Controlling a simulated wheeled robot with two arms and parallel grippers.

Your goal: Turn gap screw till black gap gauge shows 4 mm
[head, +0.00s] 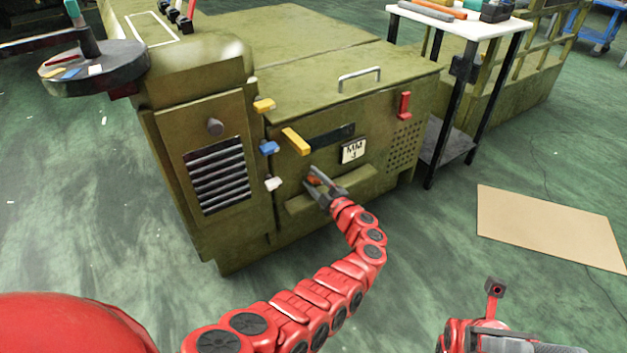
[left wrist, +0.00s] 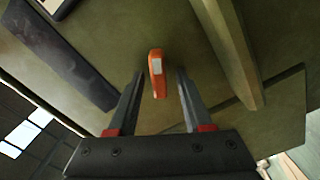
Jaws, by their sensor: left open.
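An orange handle with a pale patch, which looks like the gap screw, shows in the left wrist view (left wrist: 157,78) and small in the head view (head: 314,181). It sits low on the front of the olive machine (head: 375,165). My left gripper (head: 314,175) is open there. In the left wrist view its fingertips (left wrist: 161,72) stand on either side of the handle, with a visible gap on each side. A black-edged white plate (head: 353,150), apparently the gap gauge, reads "MM 3" in the head view. My right arm (head: 470,338) is at the bottom right; its fingers are not clear.
A red lever (head: 404,105) is at the upper right. A ledge (head: 300,204) juts out beneath. A white-topped stand (head: 465,22) is behind right.

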